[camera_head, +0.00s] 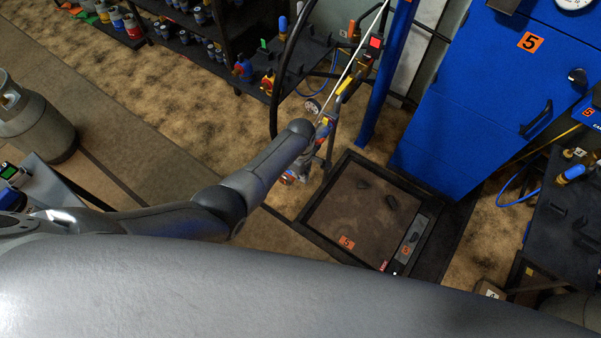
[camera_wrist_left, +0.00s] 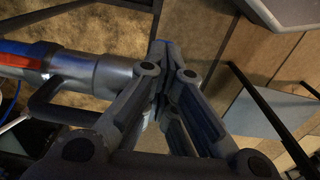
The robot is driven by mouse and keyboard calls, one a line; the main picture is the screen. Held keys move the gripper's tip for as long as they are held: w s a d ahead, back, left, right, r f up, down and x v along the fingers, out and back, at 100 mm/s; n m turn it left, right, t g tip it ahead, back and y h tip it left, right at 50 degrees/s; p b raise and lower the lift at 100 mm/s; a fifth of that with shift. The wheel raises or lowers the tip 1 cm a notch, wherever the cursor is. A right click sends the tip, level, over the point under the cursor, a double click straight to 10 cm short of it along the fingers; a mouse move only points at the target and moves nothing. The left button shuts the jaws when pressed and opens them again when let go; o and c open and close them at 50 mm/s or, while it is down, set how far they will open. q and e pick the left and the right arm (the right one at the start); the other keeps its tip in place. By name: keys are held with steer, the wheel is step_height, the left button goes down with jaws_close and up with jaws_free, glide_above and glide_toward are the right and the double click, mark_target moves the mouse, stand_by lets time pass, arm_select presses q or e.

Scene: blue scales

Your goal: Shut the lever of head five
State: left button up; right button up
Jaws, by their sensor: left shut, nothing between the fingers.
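My left arm reaches from the left to the filling equipment beside scale five in the head view. My wrist hides most of my left gripper there. In the left wrist view my left gripper (camera_wrist_left: 168,60) is shut, with its fingertips together and nothing between them. A silver cylindrical fitting with a red and blue band (camera_wrist_left: 70,70) lies just left of the fingers. A dark bar crosses below it. In the head view the filling head (camera_head: 326,122), with yellow and blue parts, is just beyond my wrist. I cannot tell which part is its lever, or whether the fingers touch it. My right gripper is not in view.
The scale platform marked 5 (camera_head: 346,242) lies empty of cylinders below the head. A blue cabinet marked 5 (camera_head: 465,120) stands at the right. A blue post (camera_head: 385,75) rises behind the head. A grey gas cylinder (camera_head: 35,120) stands at far left.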

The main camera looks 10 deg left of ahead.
arm_select(q)
steer(key=o, duration=0.6)
steer(key=shift+s+a+f, duration=0.2)
steer(key=shift+f, duration=0.3)
steer(key=shift+o, duration=0.2)
steer(key=shift+w, duration=0.15)
steer(key=shift+r, duration=0.2)
steer(key=shift+w+d+r, duration=0.15)
steer(key=shift+r, duration=0.35)
step_height(320, 180, up, 11)
steer(key=shift+f, duration=0.15)
